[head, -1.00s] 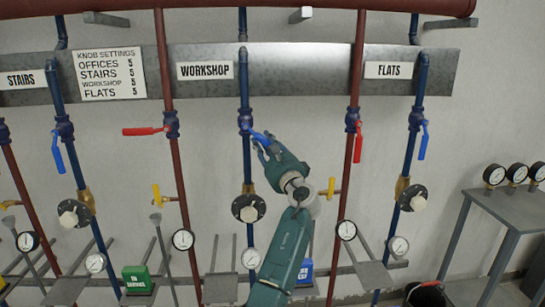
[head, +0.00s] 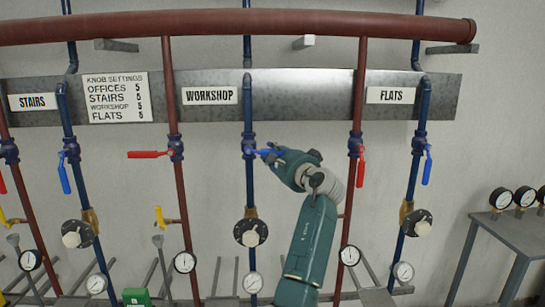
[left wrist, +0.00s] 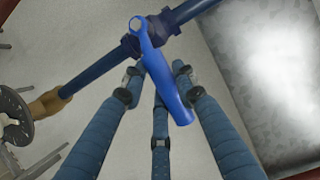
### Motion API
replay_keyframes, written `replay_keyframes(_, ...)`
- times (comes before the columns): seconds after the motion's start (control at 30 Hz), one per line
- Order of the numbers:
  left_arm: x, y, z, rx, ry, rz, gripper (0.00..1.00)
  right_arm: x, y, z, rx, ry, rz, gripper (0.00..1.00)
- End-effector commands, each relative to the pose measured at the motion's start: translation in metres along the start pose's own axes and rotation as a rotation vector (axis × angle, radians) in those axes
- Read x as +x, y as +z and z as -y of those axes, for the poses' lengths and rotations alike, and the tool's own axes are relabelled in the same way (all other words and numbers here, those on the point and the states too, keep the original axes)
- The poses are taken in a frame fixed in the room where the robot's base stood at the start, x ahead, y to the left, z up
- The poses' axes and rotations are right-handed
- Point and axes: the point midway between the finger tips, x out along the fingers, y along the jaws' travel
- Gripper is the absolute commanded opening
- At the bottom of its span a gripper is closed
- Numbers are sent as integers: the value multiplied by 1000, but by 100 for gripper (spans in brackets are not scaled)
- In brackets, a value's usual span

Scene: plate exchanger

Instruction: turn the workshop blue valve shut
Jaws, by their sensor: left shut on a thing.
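The workshop blue valve (head: 249,142) sits on the blue pipe below the WORKSHOP sign (head: 209,96). Its blue lever (head: 262,152) points right, close to level and roughly across the pipe. My left gripper (head: 271,154) comes from the right and is shut on this lever. In the left wrist view, the lever (left wrist: 158,75) runs from the valve body between the fingers of the left gripper (left wrist: 157,82). The exact finger contact is hard to see. My right gripper is not in view.
A red lever (head: 149,154) points left on the neighbouring red pipe. Another red lever (head: 361,167) hangs down at right, close to my left arm. A black round knob (head: 250,233) sits below the blue valve. A grey table (head: 505,240) with gauges stands far right.

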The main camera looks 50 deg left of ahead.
Motion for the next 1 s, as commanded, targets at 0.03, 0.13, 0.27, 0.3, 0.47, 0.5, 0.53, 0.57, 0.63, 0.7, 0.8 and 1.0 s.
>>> replay_keyframes(0.03,0,-1,0,-10,4,-3,0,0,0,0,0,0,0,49)
replay_keyframes(0.13,0,-1,1,-16,6,-3,0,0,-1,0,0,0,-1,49)
replay_keyframes(0.27,0,-1,1,-19,7,-3,0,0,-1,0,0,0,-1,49)
replay_keyframes(0.3,0,-1,1,-19,7,-3,0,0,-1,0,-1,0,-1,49)
replay_keyframes(0.47,0,-1,1,-19,7,-2,0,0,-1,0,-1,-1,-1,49)
replay_keyframes(0.5,0,-1,1,-19,6,-2,32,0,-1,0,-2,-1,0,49)
replay_keyframes(0.53,0,-1,1,-19,6,-2,38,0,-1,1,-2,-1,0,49)
replay_keyframes(0.57,0,-1,1,-18,6,-2,44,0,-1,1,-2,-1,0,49)
replay_keyframes(0.63,0,0,1,-17,6,-2,49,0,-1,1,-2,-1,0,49)
replay_keyframes(0.7,0,0,1,-15,5,-1,49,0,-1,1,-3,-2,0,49)
replay_keyframes(0.8,0,0,1,-14,5,-1,49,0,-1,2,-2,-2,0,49)
replay_keyframes(1.0,-9,-1,2,-14,3,-2,49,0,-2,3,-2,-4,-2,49)
